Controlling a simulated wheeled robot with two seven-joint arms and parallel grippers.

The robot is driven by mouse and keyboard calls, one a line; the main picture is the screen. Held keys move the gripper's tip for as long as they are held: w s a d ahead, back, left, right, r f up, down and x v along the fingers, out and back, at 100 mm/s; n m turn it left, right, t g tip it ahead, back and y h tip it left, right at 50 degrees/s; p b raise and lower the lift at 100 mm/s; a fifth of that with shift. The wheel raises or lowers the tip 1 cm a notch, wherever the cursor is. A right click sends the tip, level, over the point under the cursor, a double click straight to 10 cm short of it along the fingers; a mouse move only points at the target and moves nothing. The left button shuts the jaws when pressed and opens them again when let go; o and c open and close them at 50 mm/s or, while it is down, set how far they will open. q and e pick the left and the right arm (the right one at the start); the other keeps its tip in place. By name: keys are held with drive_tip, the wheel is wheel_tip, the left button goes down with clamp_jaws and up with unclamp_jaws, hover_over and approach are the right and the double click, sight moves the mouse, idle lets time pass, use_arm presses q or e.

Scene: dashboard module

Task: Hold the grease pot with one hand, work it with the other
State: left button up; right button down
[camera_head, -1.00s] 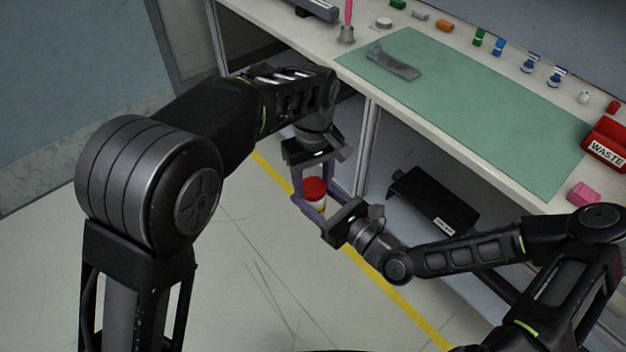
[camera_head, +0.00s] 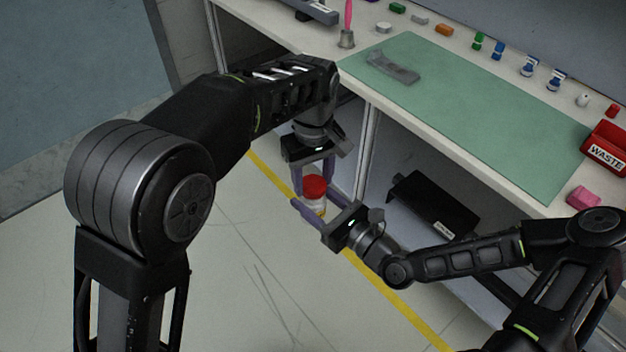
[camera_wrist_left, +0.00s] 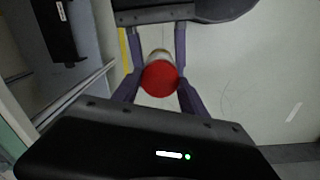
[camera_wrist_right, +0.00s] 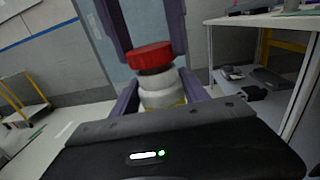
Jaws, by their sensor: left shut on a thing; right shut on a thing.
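The grease pot (camera_head: 315,207) has a white body with a trace of yellow and a red lid (camera_head: 314,187). It is in the air in front of the bench, between both grippers. My left gripper (camera_head: 313,182) comes from above, with its purple fingers on either side of the lid, shut on it. My right gripper (camera_head: 316,206) comes from the right, shut on the body. In the right wrist view the lid (camera_wrist_right: 152,57) looks slightly tilted above the body (camera_wrist_right: 160,92). I cannot tell whether it is loose. In the left wrist view the lid (camera_wrist_left: 160,78) hides most of the body.
The bench top with a green mat (camera_head: 470,120) is behind the grippers, and a grey bracket (camera_head: 392,68) lies on the mat. A red waste bin (camera_head: 606,150) and a pink block (camera_head: 584,197) are at the right. A black case (camera_head: 435,203) is under the bench. Open floor lies in front.

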sight(312, 184)
idle(0.3)
use_arm(q)
drive_tip(key=shift+r, duration=2.05)
drive_tip(key=shift+a, duration=0.1)
use_arm(e)
drive_tip(key=shift+w+r, duration=0.1)
